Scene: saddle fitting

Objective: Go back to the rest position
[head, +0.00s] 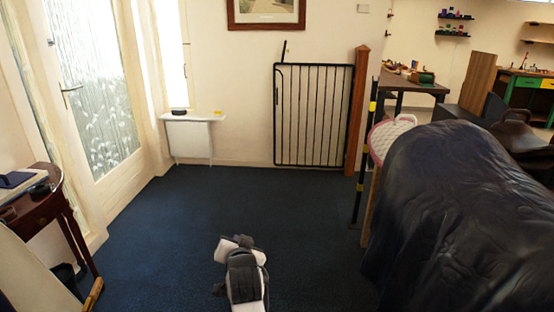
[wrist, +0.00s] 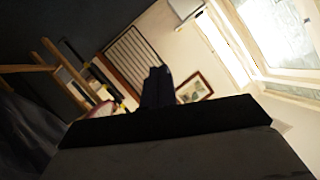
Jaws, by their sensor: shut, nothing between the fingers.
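My gripper (wrist: 156,88) shows in the wrist view as a dark shape at the middle, with its fingers together and nothing held. In the head view my white and black arm is folded low at the bottom centre, over the blue carpet (head: 170,235); the fingertips cannot be made out there. The wrist view is tilted and takes in the gate, a framed picture and the bright door glass, all well away from the fingers.
A large form under a dark cover (head: 460,215) fills the right, with a pink-edged white pad (head: 388,136) beside it. A brown saddle (head: 520,142) is behind. A wooden side table (head: 50,205) stands left. A black gate (head: 313,115) is at the back. The middle carpet is clear.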

